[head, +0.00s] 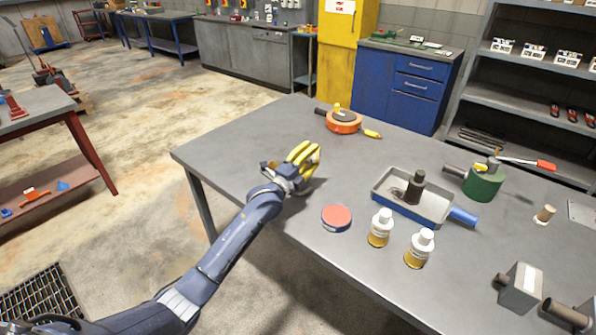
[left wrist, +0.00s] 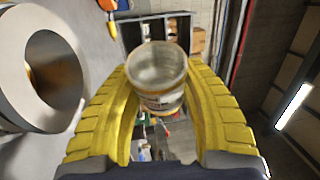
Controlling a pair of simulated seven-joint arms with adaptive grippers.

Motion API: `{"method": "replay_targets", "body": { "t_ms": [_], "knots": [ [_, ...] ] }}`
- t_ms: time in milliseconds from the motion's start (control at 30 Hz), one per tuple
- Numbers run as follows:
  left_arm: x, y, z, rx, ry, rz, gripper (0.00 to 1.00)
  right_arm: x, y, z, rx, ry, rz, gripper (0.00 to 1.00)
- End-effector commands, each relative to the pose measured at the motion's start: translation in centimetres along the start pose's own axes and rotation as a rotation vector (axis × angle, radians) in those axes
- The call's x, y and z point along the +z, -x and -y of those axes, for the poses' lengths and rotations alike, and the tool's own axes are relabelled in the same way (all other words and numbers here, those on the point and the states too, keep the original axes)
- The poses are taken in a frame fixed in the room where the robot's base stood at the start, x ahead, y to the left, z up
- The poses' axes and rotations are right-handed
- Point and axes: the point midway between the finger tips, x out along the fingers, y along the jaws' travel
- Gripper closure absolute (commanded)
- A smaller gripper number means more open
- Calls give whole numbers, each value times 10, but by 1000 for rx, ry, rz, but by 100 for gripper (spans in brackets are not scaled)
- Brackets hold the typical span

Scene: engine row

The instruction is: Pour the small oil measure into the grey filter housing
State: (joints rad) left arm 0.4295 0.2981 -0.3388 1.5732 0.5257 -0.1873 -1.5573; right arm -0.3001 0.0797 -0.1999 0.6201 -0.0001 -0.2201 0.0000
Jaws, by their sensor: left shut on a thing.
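My left gripper (head: 303,156) is over the far left part of the bench, its yellow fingers closed together sideways. In the left wrist view my left gripper (left wrist: 162,108) is shut on a small clear measure (left wrist: 160,70) with an amber tint at its edge. The room appears rolled on its side there, and the measure seems tipped well over; how much oil it holds I cannot tell. A thick grey ring-shaped body with a round opening, likely the filter housing (left wrist: 66,52), is close by at left, apart from the measure. In the head view the measure is hidden by the fingers.
An orange round tool (head: 343,122) lies behind the gripper. A red-topped tin (head: 336,218), two white-capped bottles (head: 380,228) and a tray (head: 445,213) with a dark part stand to the right. A green canister (head: 483,186) is farther right. The bench's left front corner is clear.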

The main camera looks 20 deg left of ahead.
Motion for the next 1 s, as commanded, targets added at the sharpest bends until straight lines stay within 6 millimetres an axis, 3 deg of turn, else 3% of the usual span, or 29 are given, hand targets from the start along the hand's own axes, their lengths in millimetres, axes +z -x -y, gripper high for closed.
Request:
{"method": "replay_targets", "body": {
  "t_ms": [1000],
  "knots": [
    [4, 1, 4, -39, 93, 13, 89, 0, 0, 0, 0, 0, 0, 0]
  ]
}}
